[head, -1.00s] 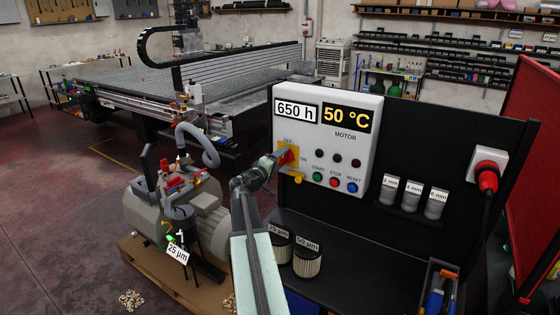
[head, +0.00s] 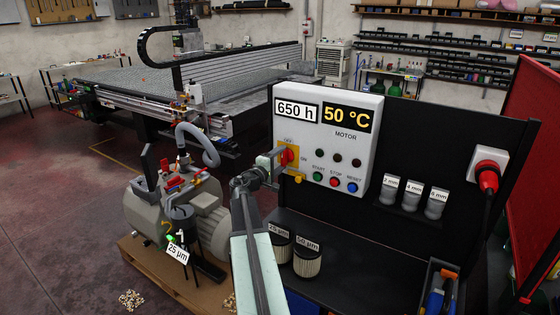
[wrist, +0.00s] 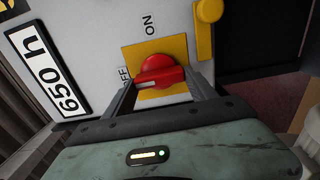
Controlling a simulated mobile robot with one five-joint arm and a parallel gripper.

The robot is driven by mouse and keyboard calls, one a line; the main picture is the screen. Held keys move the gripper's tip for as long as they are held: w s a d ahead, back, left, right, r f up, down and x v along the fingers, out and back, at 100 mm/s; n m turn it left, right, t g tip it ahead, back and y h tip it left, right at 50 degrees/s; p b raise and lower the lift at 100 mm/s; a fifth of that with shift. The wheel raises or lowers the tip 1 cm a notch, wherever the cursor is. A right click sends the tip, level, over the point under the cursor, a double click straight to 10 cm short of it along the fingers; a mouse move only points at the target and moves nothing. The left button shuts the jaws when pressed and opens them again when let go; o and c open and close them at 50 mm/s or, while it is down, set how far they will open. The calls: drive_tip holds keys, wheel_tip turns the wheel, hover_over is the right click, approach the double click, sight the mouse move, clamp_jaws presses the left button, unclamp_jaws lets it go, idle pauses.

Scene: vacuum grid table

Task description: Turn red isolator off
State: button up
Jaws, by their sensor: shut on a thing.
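The red isolator knob (head: 287,157) sits on a yellow plate (head: 293,171) at the left of the grey control box. It also shows in the wrist view (wrist: 160,70), where the white mark on its handle points toward the partly covered OFF label. The ON label (wrist: 149,24) is to the side of the handle, at the top of the plate. My gripper (head: 279,158) is shut on the knob, with one finger on each side of it. The fingers hide part of the plate.
The control box (head: 360,185) carries START, STOP and RESET buttons, lamps, and displays reading 650 h and 50 °C. A yellow tab (wrist: 207,12) sits beside the plate. A pump (head: 180,215) stands left of my arm, and filters (head: 307,262) lie below the box.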

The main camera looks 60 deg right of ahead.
drive_tip(key=shift+r, duration=0.1)
drive_tip(key=o, duration=1.4)
drive_tip(key=shift+d, duration=0.1)
drive_tip(key=shift+c, duration=0.2)
drive_tip(key=a, duration=0.8)
